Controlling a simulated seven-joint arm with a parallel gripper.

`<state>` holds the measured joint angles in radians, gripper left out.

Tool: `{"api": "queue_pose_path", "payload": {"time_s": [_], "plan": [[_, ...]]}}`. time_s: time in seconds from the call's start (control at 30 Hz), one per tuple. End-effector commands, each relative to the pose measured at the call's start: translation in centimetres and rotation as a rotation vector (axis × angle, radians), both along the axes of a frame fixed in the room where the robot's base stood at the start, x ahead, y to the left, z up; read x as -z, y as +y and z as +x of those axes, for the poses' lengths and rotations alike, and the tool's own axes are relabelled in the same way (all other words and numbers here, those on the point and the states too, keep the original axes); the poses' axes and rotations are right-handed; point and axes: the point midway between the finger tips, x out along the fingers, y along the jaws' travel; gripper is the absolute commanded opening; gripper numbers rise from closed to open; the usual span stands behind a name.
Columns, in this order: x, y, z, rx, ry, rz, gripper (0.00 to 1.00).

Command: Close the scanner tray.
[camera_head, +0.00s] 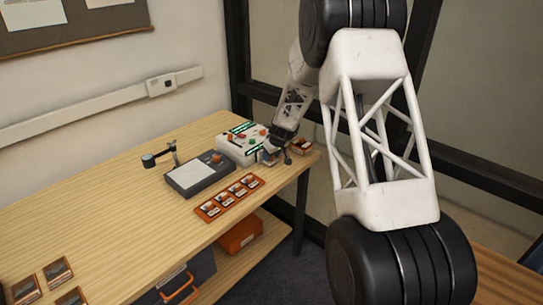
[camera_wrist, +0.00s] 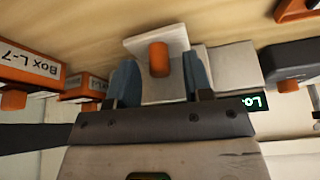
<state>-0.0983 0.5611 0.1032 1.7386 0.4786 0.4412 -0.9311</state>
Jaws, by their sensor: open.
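The white scanner (camera_head: 238,148) stands at the far right end of the wooden table, with coloured controls and green-lit displays on top. In the wrist view, a pale tray-like part (camera_wrist: 135,45) with an orange knob (camera_wrist: 158,60) lies between my fingers; I take it for the scanner tray. It appears to stick out from the scanner's body (camera_wrist: 232,70). My gripper (camera_wrist: 160,80) is open, one blue-grey finger on each side of this part. Contact with it cannot be told. In the head view my gripper (camera_head: 271,153) is at the scanner's right side and hides part of it.
A dark grey device (camera_head: 200,174) with an orange knob stands left of the scanner. An orange rack of small boxes (camera_head: 230,197) lies in front. Labelled orange boxes (camera_wrist: 35,70) are close to my gripper in the wrist view. The table's left middle is clear.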

Motion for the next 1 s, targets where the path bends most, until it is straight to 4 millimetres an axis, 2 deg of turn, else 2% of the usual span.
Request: {"api": "queue_pose_path", "payload": {"time_s": [0.43, 0.73, 1.0], "plan": [[0.38, 0.09, 0.12, 0.0, 0.0, 0.0, 0.45], [0.39, 0.08, 0.11, 0.0, 0.0, 0.0, 0.0], [0.38, 0.31, 0.33, -0.001, 0.0, 0.0, 0.0]]}}
